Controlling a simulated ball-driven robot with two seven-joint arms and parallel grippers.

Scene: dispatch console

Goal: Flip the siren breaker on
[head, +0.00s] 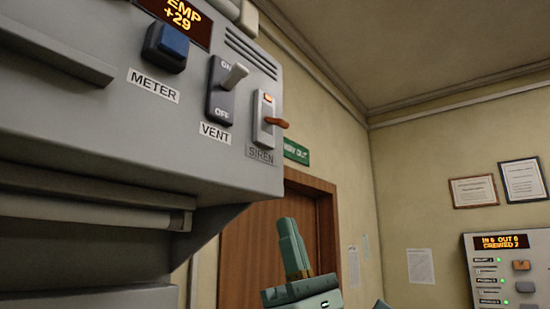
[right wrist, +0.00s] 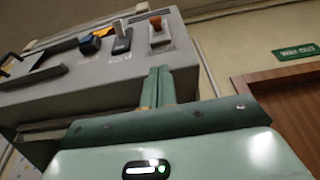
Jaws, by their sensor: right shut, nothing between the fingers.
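The siren breaker (head: 263,135) is a pale plate with a brown-orange lever (head: 276,122) on the grey console, above a SIREN label (head: 261,155). The lever sticks out toward the right; I cannot tell surely whether it is up or down. An orange patch shows at the plate's top. The breaker also shows in the right wrist view (right wrist: 159,40), beyond my fingertips. My right gripper (head: 289,225) is green, shut and empty, pointing up, below the breaker and apart from it. It also shows in the right wrist view (right wrist: 158,72). My left gripper is not in view.
Left of the breaker are the VENT switch (head: 220,98), with its pale lever toward ON, and the blue METER button (head: 166,48). The console's lower edge overhangs. A wooden door (head: 255,245) and a wall panel (head: 508,270) stand beyond. Space around my right gripper looks free.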

